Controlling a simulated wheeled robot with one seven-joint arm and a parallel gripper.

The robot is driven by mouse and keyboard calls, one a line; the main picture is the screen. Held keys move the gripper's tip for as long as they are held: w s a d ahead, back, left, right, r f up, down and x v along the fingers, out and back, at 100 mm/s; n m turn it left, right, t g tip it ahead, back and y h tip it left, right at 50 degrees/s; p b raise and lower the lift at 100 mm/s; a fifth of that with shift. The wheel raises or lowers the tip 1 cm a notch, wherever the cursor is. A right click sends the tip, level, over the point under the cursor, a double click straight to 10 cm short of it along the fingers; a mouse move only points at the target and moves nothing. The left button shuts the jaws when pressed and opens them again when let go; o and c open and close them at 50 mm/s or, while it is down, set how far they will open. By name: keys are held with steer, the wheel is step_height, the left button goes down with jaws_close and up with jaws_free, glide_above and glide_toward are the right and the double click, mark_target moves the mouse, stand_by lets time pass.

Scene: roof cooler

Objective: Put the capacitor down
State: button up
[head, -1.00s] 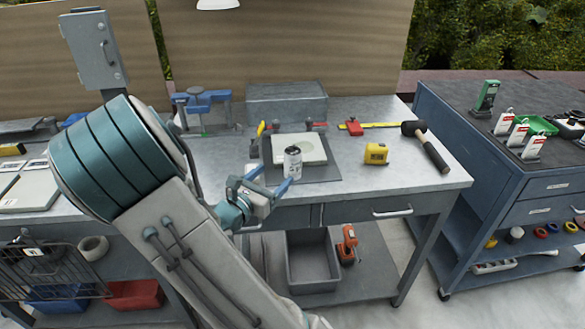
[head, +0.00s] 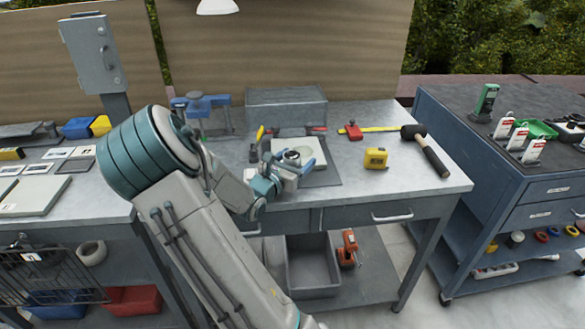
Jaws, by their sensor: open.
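The capacitor (head: 291,156) is a short pale cylinder with a dark top. It is over the pale square plate (head: 317,148) on the dark mat (head: 328,174) of the workbench. Only its upper part shows, because my wrist and fingers hide its lower side, so I cannot tell whether it rests on the plate. My gripper (head: 288,162) is open, with one blue-tipped finger on each side of the capacitor. I cannot see whether either finger touches it.
A yellow tape measure (head: 376,158) and a hammer (head: 428,152) lie to the right. A small red object (head: 353,131) is near the back. The bench's right front is clear.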

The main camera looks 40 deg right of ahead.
steer(key=c, duration=1.2)
steer(key=shift+c, duration=0.4)
steer(key=shift+r, duration=0.15)
